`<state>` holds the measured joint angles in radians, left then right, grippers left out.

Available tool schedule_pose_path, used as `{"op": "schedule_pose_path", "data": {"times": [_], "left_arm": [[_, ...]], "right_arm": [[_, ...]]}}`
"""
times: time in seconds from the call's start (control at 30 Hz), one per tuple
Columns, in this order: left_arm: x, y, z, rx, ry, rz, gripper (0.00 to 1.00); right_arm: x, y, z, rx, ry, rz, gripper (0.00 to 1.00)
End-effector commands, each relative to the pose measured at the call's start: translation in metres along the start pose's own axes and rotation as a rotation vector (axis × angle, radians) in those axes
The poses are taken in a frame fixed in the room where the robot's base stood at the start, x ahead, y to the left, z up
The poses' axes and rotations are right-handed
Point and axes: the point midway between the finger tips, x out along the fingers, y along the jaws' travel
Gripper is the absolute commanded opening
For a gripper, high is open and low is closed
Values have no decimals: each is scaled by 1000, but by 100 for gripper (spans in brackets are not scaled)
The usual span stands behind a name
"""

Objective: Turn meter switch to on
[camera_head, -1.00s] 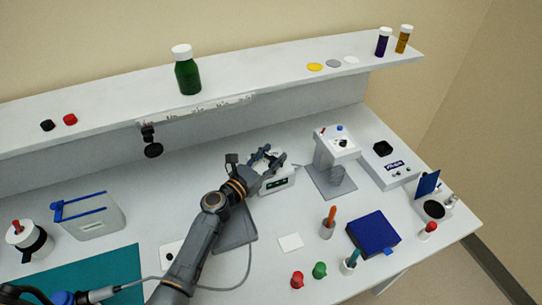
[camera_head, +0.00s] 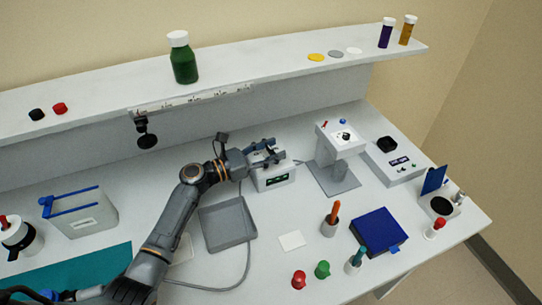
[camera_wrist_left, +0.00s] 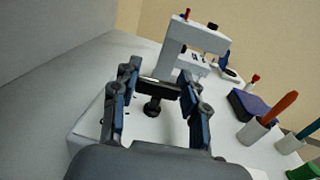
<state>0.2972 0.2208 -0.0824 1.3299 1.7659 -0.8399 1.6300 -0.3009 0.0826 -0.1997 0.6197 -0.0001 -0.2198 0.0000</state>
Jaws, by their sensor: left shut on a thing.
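The meter (camera_head: 274,179) is a small white box with a dark, green-lit display on its front, standing at mid-table. My left gripper (camera_head: 264,155) is over its top. In the left wrist view, the fingers (camera_wrist_left: 158,84) stand on either side of a dark bar (camera_wrist_left: 157,89), which appears to be the meter's switch, and are shut on it. A round black knob (camera_wrist_left: 153,108) shows just below the bar on the white top. The switch's exact setting cannot be told. My right gripper is not in view.
A white stand (camera_head: 340,140) on a grey plate is right of the meter, with a white instrument (camera_head: 393,165) beyond. A grey tray (camera_head: 228,225) and a cable lie in front. Cups, a blue box (camera_head: 376,231) and coloured caps are at front right. A shelf runs behind.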

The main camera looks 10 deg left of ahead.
Motion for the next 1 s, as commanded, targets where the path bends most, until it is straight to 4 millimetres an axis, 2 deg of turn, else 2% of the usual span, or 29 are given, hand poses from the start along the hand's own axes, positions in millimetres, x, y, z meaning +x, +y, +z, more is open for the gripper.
{"op": "schedule_pose_path", "data": {"times": [0.03,0.2,0.73,0.77,0.8,0.87,1.0], "left_arm": [[0,1,-3,2,0,-22,12],[0,1,-2,0,-1,-82,12],[0,0,0,0,0,-114,12],[0,0,0,0,0,-114,46],[0,0,0,0,0,-114,54],[0,0,0,0,0,-114,66],[0,0,0,0,0,-114,68]], "right_arm": [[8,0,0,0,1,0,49],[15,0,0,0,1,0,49],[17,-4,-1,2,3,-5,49],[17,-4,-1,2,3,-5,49],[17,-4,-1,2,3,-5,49],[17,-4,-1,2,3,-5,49],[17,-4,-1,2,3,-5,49]]}}
